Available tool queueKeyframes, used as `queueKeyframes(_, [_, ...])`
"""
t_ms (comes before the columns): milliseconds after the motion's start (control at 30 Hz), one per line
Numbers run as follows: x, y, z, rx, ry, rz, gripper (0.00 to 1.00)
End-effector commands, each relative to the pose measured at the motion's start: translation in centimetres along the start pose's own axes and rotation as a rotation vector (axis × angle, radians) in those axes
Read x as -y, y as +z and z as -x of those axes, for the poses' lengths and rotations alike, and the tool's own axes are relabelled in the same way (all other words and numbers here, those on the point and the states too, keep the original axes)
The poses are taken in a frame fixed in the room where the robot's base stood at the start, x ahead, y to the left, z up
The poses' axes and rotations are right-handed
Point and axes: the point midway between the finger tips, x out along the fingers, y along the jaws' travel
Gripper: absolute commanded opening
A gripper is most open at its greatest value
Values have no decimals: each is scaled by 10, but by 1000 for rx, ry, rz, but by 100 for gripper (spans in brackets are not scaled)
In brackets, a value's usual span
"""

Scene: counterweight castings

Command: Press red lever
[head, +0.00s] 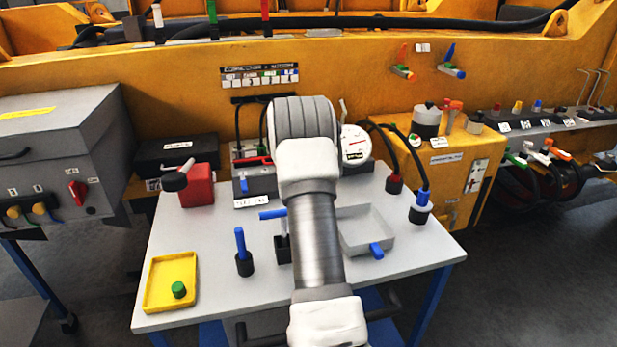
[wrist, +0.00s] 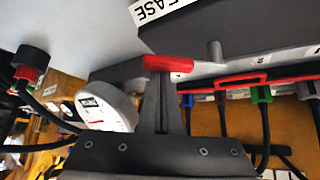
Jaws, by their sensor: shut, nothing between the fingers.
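A lever with a red grip (wrist: 169,63) and a grey arm shows in the wrist view, beside a black box (wrist: 225,30) with a white label partly reading "EASE". My gripper (wrist: 163,78) is shut, with its fingers together and empty. Its fingertips are at the red grip and overlap it in the picture; I cannot tell if they touch. In the head view my arm hides the gripper and this lever; the labelled black box (head: 255,187) shows just left of my arm.
A round white gauge (head: 355,143) stands right of my wrist, and a red frame (head: 254,160) with cables lies behind the box. Blue levers (head: 240,243), a yellow tray (head: 170,282), a grey tray (head: 345,222) and a red block (head: 197,187) occupy the grey table (head: 215,300).

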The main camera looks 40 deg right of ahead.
Motion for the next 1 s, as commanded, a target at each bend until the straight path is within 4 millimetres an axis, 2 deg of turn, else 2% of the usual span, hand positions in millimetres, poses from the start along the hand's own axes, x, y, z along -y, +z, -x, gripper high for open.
queueKeyframes(33, [2, 7, -4, -2, 19, -22, 0])
queueKeyframes(800, [12, 34, 28, -1, 448, -555, 0])
queueKeyframes(1000, [17, 40, 33, 1, 464, -579, 0])
